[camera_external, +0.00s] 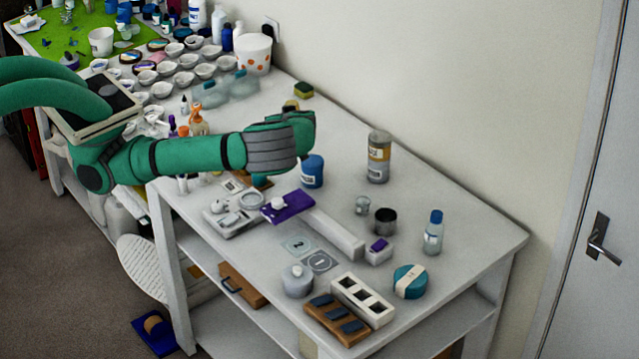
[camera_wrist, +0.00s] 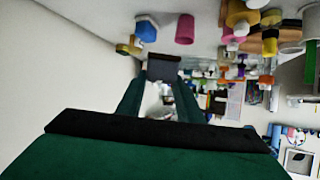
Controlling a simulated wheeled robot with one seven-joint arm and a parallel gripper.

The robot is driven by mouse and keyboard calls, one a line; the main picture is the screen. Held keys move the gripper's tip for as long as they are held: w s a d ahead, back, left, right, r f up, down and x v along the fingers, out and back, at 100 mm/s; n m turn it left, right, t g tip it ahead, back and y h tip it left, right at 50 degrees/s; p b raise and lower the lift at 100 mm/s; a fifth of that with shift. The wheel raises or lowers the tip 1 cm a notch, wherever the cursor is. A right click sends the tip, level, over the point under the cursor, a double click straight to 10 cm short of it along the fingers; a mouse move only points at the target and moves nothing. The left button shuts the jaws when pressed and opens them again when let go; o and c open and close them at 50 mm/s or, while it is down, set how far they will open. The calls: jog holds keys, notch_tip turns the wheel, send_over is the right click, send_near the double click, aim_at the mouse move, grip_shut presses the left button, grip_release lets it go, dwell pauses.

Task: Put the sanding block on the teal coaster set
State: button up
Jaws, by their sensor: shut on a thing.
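My gripper (camera_wrist: 163,78) is shut on a dark grey-brown block, which I take to be the sanding block (camera_wrist: 164,66); it sits between the green fingertips in the wrist view. In the external view my green forearm reaches over the table to the wrist; the fingers and the held block cannot be made out there. The teal coaster set (camera_external: 404,276) is a round teal stack with a cream band. It lies on the table's near right part, well apart from my gripper, with nothing on top of it.
A white tray with square openings (camera_external: 362,300) stands left of the coaster set. A clear bottle with a blue cap (camera_external: 433,235), a dark metal cup (camera_external: 386,221) and a tall can (camera_external: 378,158) stand behind it. A blue tub (camera_external: 312,172) is just below my wrist. The table's right end is clear.

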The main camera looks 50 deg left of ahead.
jog(key=d+r+m+t+h, duration=0.2)
jog(key=d+m+t, duration=0.15)
jog(key=d, duration=1.15)
jog(key=s+d+r+m+t+h, duration=0.1)
jog(key=s+d+m+h, duration=0.35)
jog(key=d, duration=0.75)
jog(key=s+d+r+m+t+h, duration=0.1)
jog(key=s+d+m+h, duration=0.1)
jog(key=s+d, duration=0.7)
jog(key=s+d+r+m+t+h, duration=0.1)
jog(key=s+d+m+t+h, duration=0.2)
jog(key=d, duration=1.1)
jog(key=g, duration=0.1)
send_over(407, 279)
jog(key=f, duration=0.8)
jog(key=shift+s+a+f, duration=0.3)
jog(key=shift+s+a, duration=0.05)
jog(key=shift+a, duration=0.05)
jog(key=shift+w+d+f, duration=0.35)
jog(key=shift+f, duration=0.25)
notch_tip(407, 279, down, 3)
jog(key=shift+f, duration=0.15)
jog(key=shift+f, duration=0.15)
